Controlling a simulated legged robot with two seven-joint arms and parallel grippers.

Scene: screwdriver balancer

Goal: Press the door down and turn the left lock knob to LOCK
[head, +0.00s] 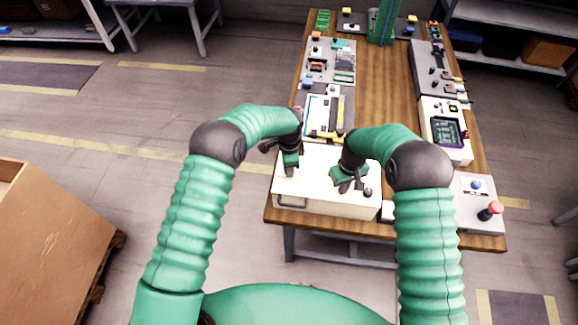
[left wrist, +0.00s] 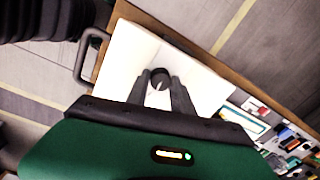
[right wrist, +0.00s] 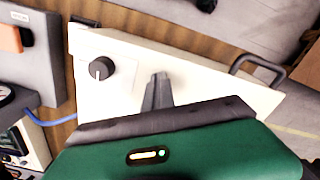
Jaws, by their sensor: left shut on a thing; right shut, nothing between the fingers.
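The white door (head: 325,209) lies flat on a box at the near end of the table, with a grey handle (left wrist: 88,57) on one edge. My left gripper (head: 290,171) is over the door's left part, shut on the dark left lock knob (left wrist: 159,76), which shows between its fingers. The head view hides this knob behind the gripper. My right gripper (right wrist: 160,79) is shut and empty, its fingertips at the door's surface; I cannot tell whether they touch. The dark right knob (right wrist: 99,69) stands beside them, its white mark visible.
A grey panel with a red button (head: 490,210) stands to the right of the box. A board with a green screen (head: 447,132) and several other modules line the table's sides. The middle of the wooden table (head: 380,85) is clear.

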